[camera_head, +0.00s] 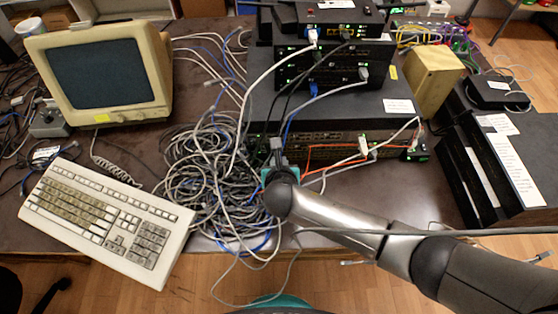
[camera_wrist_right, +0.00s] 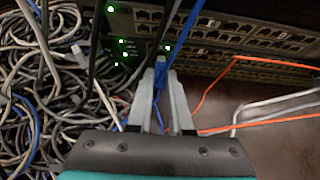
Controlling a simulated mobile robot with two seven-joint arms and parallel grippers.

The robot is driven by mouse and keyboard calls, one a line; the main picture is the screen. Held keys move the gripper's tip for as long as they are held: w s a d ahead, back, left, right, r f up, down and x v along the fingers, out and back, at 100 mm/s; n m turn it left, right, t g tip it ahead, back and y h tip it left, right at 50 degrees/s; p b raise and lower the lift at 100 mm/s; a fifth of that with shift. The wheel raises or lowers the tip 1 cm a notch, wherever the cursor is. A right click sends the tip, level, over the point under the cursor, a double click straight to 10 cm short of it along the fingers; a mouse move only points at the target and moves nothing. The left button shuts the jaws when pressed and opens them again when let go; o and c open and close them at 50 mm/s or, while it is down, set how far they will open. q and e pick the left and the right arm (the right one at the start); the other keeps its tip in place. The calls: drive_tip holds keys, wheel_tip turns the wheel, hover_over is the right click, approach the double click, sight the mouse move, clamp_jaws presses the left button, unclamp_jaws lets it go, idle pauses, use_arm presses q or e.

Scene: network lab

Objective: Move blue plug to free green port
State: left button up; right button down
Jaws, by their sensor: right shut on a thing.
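My right gripper (camera_head: 276,147) reaches in from the right to the front of the lower rack unit, beside the cable tangle. In the right wrist view the gripper (camera_wrist_right: 161,72) is shut on a small blue plug (camera_wrist_right: 160,75), seen between its fingers. The plug is close to the switch front (camera_wrist_right: 215,38), with its ports in rows; I cannot tell whether it touches a port. Several green lights (camera_wrist_right: 123,41) glow at the left end of the switch. Which green port is free cannot be told. My left gripper is not in view.
A large tangle of grey cables (camera_head: 205,180) lies left of the gripper. Orange cables (camera_head: 325,148) and white cables cross the switch front on the right. A keyboard (camera_head: 105,220) and an old monitor (camera_head: 105,75) stand at the left. Stacked network devices (camera_head: 335,65) rise behind.

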drive_tip(key=shift+w, duration=0.8)
idle(0.9)
drive_tip(key=c, duration=0.8)
unclamp_jaws()
drive_tip(key=shift+o, duration=0.2)
drive_tip(key=shift+s, duration=0.1)
drive_tip(key=p+v, duration=0.5)
drive_tip(key=v, duration=1)
drive_tip(key=shift+p, duration=0.35)
drive_tip(key=shift+a+r, duration=0.1)
drive_tip(key=shift+r, duration=0.05)
